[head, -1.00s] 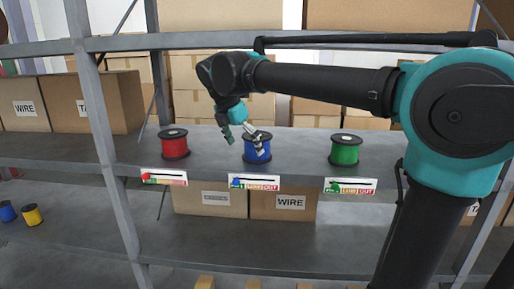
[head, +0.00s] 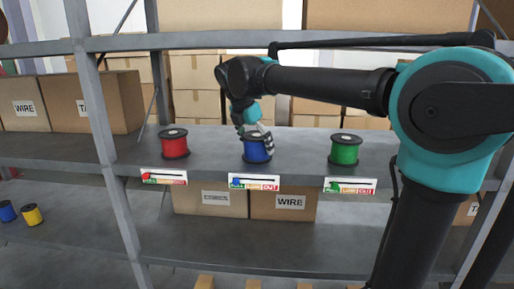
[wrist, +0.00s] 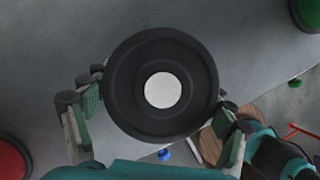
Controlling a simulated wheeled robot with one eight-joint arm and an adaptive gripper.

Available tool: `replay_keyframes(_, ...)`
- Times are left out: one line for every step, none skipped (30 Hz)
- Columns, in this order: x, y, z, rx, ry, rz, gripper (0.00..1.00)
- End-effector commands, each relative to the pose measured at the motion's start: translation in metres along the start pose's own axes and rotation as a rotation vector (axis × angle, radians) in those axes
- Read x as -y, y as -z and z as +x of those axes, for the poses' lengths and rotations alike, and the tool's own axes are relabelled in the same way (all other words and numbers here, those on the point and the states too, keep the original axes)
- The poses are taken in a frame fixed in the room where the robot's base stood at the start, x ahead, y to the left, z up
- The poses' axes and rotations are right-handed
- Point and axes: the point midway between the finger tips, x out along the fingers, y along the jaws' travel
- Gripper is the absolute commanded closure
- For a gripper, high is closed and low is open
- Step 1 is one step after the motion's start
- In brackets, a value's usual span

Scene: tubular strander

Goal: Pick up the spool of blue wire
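The spool of blue wire (head: 256,153) stands upright on the grey shelf between a red and a green spool. My gripper (head: 256,137) is right above it in the head view, its fingers reaching down around the spool's top. In the wrist view the spool's black upper flange (wrist: 130,70) with a white round centre lies between the two fingers of my gripper (wrist: 160,100). The fingers are spread, one on each side, with small gaps to the flange. The blue wire is hidden under the flange in the wrist view.
The red spool (head: 174,144) stands to the left and the green spool (head: 344,149) to the right, both clear of my gripper. A label (head: 254,182) is on the shelf's front edge. Cardboard boxes (head: 195,105) stand behind. A grey upright post (head: 98,110) is at left.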

Motion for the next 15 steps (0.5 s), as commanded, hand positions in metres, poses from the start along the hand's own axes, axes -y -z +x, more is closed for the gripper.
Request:
replay_keyframes(0.0, 0.0001, 0.0, 0.0, 0.0, 0.0, 0.35)
replay_keyframes(-0.0001, 0.0001, 0.0, 0.0, 0.0, 0.0, 0.39)
replay_keyframes(-0.0001, 0.0001, -0.0001, 0.0, 0.0, 0.0, 0.43)
replay_keyframes(-0.0001, 0.0001, -0.0001, 0.0, 0.0, 0.0, 0.47)
replay_keyframes(0.0, 0.0001, -0.0001, 0.0, 0.0, 0.0, 0.51)
replay_keyframes(0.0, 0.0001, -0.0001, 0.0, 0.0, 0.0, 0.56)
replay_keyframes(-0.0001, 0.0001, -0.0001, 0.0, 0.0, 0.0, 0.6)
replay_keyframes(-0.0001, 0.0001, -0.0001, 0.0, 0.0, 0.0, 0.63)
replay_keyframes(-0.0001, 0.0002, -0.0001, 0.0, 0.0, 0.0, 0.68)
replay_keyframes(0.0002, 0.0, -0.0004, 0.0, 0.0, 0.0, 0.69)
replay_keyframes(0.0002, 0.0, -0.0004, 0.0, 0.0, 0.0, 0.69)
replay_keyframes(0.0002, 0.0, -0.0003, 0.0, 0.0, 0.0, 0.69)
replay_keyframes(0.0002, 0.0, -0.0003, 0.0, 0.0, 0.0, 0.69)
replay_keyframes(0.0001, 0.0, -0.0003, 0.0, 0.0, 0.0, 0.69)
replay_keyframes(0.0001, 0.0, -0.0003, 0.0, 0.0, 0.0, 0.69)
